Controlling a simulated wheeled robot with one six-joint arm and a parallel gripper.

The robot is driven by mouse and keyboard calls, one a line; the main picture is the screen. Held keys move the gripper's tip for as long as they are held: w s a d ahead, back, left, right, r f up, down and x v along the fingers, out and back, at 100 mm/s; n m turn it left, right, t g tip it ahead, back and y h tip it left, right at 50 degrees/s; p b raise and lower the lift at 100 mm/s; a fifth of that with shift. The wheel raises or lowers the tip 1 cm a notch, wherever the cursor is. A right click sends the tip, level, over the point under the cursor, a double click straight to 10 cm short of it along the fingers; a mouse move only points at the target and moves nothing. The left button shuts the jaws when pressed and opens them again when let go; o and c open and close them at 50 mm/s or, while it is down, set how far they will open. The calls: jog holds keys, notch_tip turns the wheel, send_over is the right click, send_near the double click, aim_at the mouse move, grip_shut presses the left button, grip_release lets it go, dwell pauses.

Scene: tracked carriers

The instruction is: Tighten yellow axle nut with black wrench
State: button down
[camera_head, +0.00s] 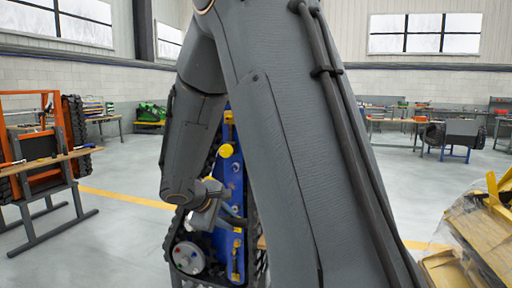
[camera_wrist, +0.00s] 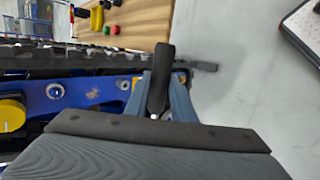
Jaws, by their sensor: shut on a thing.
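My gripper (camera_wrist: 162,108) is shut on the black wrench (camera_wrist: 161,72), which stands up between its two blue-grey fingers in the wrist view. The hold is over the end of a blue tracked carrier (camera_wrist: 90,93). A yellow round part (camera_wrist: 11,114), perhaps the axle nut, is at the left edge there, apart from the wrench. In the head view my arm covers much of the carrier (camera_head: 233,182), which has yellow round parts (camera_head: 226,151) near its top. My gripper (camera_head: 232,216) shows in front of its lower half. The wrench cannot be made out there.
A black track runs around the carrier. A wooden bench top (camera_wrist: 130,22) with small coloured items is beyond it. An orange carrier on a stand (camera_head: 45,150) is at left, a pallet with yellow parts (camera_head: 488,235) at right. Grey floor lies open between.

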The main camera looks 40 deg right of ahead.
jog(key=d+r+n+t+h+b, duration=0.1)
jog(key=d+r+t+h+b, duration=0.1)
jog(key=r, duration=0.8)
jog(key=s+d+r+n+t+h+b, duration=0.1)
jog(key=d+r+t+h+b, duration=0.1)
jog(key=r, duration=0.9)
jog(key=d+r+n+t+h+b, duration=0.1)
jog(key=d+r+t+b, duration=0.2)
jog(key=r, duration=0.7)
jog(key=d, duration=0.2)
jog(key=shift+s+d+r+t+h, duration=0.15)
jog(key=shift+s+d+t+h, duration=0.15)
jog(key=shift+d+t+h, duration=0.1)
jog(key=shift+s+b, duration=0.1)
jog(key=shift+b, duration=0.7)
jog(key=w+a+r+n+p, duration=0.2)
jog(key=w+r+n+p, duration=0.8)
jog(key=p, duration=0.6)
jog(key=shift+a+r+n, duration=0.35)
jog(key=shift+r+n, duration=0.35)
jog(key=shift+b+x, duration=1.1)
jog(key=shift+b, duration=0.4)
